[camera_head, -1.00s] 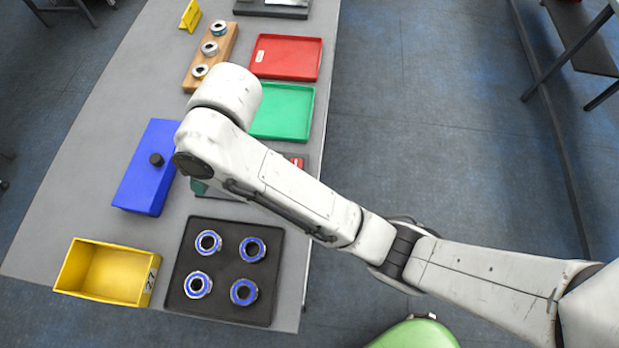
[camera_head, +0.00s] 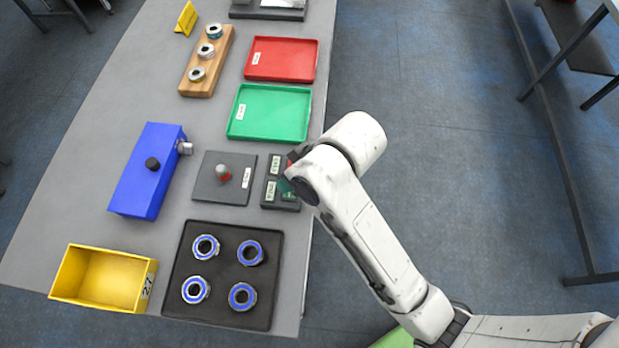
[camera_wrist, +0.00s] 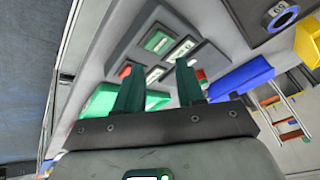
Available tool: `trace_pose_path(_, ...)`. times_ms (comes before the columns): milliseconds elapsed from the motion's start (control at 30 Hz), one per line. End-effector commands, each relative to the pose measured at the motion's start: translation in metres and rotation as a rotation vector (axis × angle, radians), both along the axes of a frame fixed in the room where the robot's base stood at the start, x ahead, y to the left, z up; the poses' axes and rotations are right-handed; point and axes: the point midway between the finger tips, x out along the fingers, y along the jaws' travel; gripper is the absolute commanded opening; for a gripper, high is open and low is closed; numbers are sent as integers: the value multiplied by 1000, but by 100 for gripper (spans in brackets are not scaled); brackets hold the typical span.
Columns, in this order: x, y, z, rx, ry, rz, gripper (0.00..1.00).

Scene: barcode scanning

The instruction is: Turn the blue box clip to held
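The blue box (camera_head: 140,190) lies on the grey table at the left of the head view. A black round knob (camera_head: 152,163) sits on its top, and a small metal cylinder (camera_head: 185,148) is at its upper right side. I cannot tell which part is the clip or how it is turned. The blue box also shows at the right of the wrist view (camera_wrist: 243,76). My gripper (camera_wrist: 158,64) is open and empty, its two green fingers apart. In the head view it is mostly hidden by my arm, near the table's right edge, well right of the blue box.
A dark plate (camera_head: 208,190) with a red-and-grey piece and a labelled dark panel (camera_head: 270,192) lie between box and gripper. A green tray (camera_head: 270,112), red tray (camera_head: 282,58), yellow bin (camera_head: 105,278) and black tray of blue-ringed bearings (camera_head: 222,284) surround them.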

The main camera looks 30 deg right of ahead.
Motion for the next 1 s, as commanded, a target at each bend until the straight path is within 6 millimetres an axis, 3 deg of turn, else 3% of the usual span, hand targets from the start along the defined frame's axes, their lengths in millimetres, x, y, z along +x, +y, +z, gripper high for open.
trace_pose_path(233, -14, -22, -11, -25, 7, -46, 38)
trace_pose_path(633, -17, -26, -13, -32, 8, -55, 38)
trace_pose_path(1000, -13, -20, -13, -31, 7, -40, 3)
